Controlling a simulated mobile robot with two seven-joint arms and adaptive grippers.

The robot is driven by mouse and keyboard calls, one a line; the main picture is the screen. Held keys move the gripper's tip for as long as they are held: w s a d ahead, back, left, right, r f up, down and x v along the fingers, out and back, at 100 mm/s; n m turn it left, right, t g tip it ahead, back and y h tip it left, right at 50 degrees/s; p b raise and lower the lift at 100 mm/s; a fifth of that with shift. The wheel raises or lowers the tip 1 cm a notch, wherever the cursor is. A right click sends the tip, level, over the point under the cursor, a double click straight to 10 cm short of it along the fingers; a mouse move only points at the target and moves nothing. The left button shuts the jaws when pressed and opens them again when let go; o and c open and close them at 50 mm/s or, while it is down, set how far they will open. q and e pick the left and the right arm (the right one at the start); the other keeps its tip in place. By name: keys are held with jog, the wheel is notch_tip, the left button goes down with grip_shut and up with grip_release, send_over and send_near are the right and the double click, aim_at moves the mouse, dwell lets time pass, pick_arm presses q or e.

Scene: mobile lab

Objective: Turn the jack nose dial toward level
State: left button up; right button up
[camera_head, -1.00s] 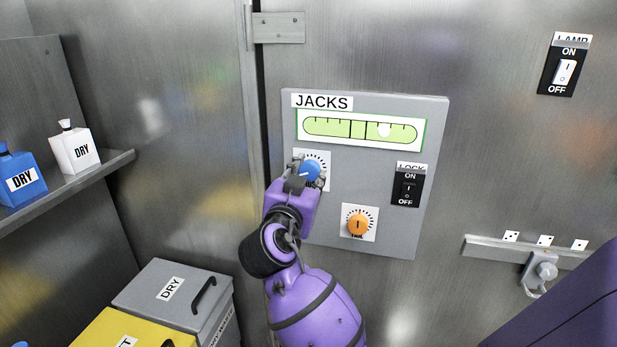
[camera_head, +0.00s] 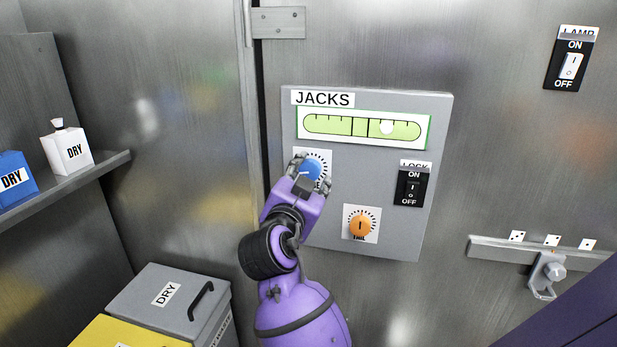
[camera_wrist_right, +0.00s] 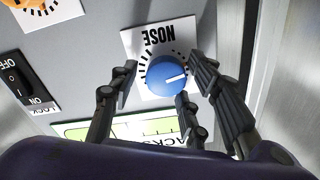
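The blue nose dial (camera_head: 311,167) is on the grey JACKS panel (camera_head: 412,231), below the level window (camera_head: 347,125). The pale bubble (camera_head: 386,127) sits right of the level's middle marks. My right gripper (camera_head: 309,172) is at the dial and partly hides it. In the right wrist view, the blue dial (camera_wrist_right: 165,76) lies between the spread fingers of my right gripper (camera_wrist_right: 163,83), with small gaps seen at its sides. The dial's white pointer line points right there, and the NOSE label is upside down. My left gripper is not in view.
The orange TAIL dial (camera_head: 360,225) is below and right of the nose dial. The LOCK switch (camera_head: 411,187) is at the panel's right. A LAMP switch (camera_head: 571,65) and a latch (camera_head: 546,273) are farther right. Grey (camera_head: 160,308) and yellow (camera_head: 110,332) boxes stand lower left.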

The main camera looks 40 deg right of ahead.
jog(key=shift+a, duration=0.15)
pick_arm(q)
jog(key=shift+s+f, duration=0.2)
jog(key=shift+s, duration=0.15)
pick_arm(e)
jog(key=v, duration=1.1)
jog(key=shift+s+a, duration=0.25)
jog(key=shift+s, duration=0.05)
